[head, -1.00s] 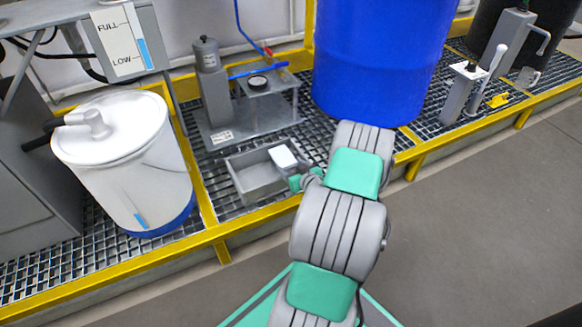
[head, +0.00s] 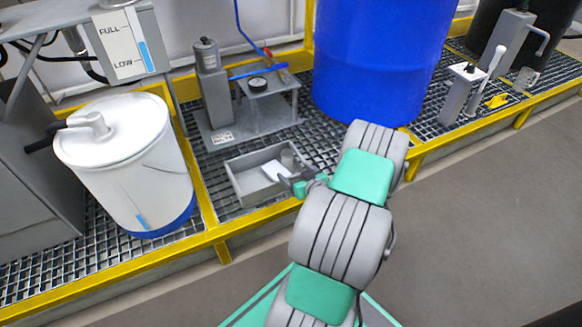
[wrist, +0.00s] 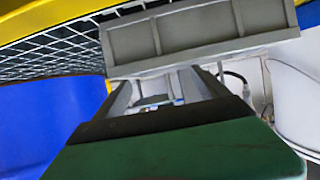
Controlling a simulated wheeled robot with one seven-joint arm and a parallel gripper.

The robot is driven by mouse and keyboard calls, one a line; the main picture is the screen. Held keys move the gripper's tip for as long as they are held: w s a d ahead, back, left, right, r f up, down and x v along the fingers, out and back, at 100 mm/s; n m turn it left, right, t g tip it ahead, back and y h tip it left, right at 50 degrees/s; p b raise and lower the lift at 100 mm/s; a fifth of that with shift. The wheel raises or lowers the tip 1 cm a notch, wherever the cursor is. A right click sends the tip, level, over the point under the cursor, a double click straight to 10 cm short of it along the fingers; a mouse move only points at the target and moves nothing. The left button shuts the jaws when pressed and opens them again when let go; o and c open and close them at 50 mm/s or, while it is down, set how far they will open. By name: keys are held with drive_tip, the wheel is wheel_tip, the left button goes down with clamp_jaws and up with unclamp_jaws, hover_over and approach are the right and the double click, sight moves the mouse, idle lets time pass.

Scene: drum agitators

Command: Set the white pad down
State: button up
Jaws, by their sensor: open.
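The white pad (head: 276,171) is in the grey open tray (head: 243,192) in the head view, at the tray's right part. It looks flat and low inside the tray. My gripper (head: 290,178) is open at the tray's right side, close beside the pad; I cannot tell whether a finger still touches it. In the wrist view my gripper's two fingers (wrist: 165,88) are apart, with the grey tray wall (wrist: 190,36) beyond them. The pad cannot be made out clearly in that view.
A blue drum (head: 380,60) stands at the back right, and a white bucket (head: 125,165) at the left. A yellow rail (head: 255,219) runs along the grating's front edge.

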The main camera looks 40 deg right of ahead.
drive_tip(key=p+v, duration=0.2)
drive_tip(key=v, duration=0.6)
drive_tip(key=w+a+r+n+g+y, duration=0.2)
drive_tip(key=a+r, duration=0.1)
drive_tip(key=a, duration=0.5)
drive_tip(key=w+a+r+n+g+y, duration=0.2)
drive_tip(key=a+r+g, duration=0.1)
drive_tip(key=a, duration=0.4)
drive_tip(key=w+a+r+n+g+y, duration=0.2)
drive_tip(key=a+r, duration=0.1)
drive_tip(key=a, duration=0.5)
drive_tip(key=s+a+r+m+g+h, duration=0.2)
drive_tip(key=s+a+r+m+g, duration=0.1)
drive_tip(key=s+a+r, duration=0.6)
drive_tip(key=s+a+g, duration=0.1)
drive_tip(key=s, duration=0.2)
drive_tip(key=shift+r+h, duration=0.3)
drive_tip(key=shift+r, duration=0.05)
drive_tip(key=shift+w+r, duration=0.1)
